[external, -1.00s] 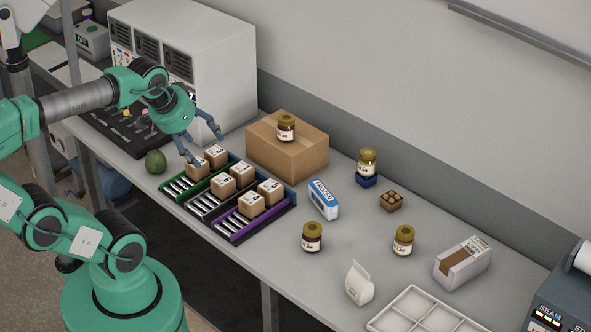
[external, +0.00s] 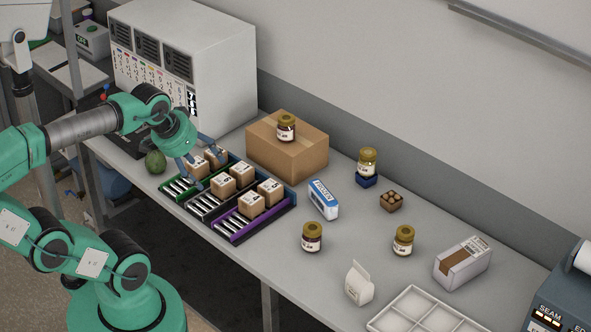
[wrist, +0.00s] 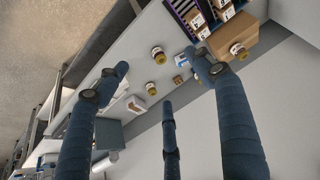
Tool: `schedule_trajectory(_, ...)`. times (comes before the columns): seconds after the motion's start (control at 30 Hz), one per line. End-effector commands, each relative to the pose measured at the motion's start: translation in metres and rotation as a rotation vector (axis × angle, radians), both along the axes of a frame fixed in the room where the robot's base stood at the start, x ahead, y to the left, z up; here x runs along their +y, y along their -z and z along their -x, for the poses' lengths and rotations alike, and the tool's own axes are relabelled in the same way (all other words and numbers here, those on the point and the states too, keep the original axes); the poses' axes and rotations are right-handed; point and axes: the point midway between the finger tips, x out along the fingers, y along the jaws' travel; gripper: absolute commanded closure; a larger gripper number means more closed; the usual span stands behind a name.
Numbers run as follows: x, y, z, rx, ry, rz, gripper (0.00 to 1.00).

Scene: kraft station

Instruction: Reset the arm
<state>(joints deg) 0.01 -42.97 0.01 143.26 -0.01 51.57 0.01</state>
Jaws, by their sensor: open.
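My teal arm reaches in from the left in the external view. My gripper (external: 207,166) has its dark blue fingers spread over the green-edged rack (external: 171,193), close to the two small cartons there. One finger partly hides the rear carton (external: 217,153); the front carton (external: 196,167) also shows. I cannot tell whether a finger touches them. In the wrist view my gripper (wrist: 158,72) shows three fingers wide apart with nothing held between them. The rack with the purple edge (wrist: 183,22) shows at the top of that view.
A cardboard box (external: 287,153) with a jar (external: 286,127) on top stands right of the racks. More jars, a frozen-food box (external: 324,200) and a white tray (external: 420,312) stand farther right.

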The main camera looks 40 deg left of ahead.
Motion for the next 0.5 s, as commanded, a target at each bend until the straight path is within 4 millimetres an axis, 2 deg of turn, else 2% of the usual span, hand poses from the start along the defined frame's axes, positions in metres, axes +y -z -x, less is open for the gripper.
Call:
schedule_trajectory(0.03, 0.000, 0.013, 0.000, 0.000, 0.000, 0.000, 0.32)
schedule_trajectory(0.2, 0.000, 0.026, 0.000, 0.000, 0.000, 0.000, 0.32)
schedule_trajectory(0.5, 0.000, 0.026, 0.000, -0.001, 0.000, 0.000, 0.32)
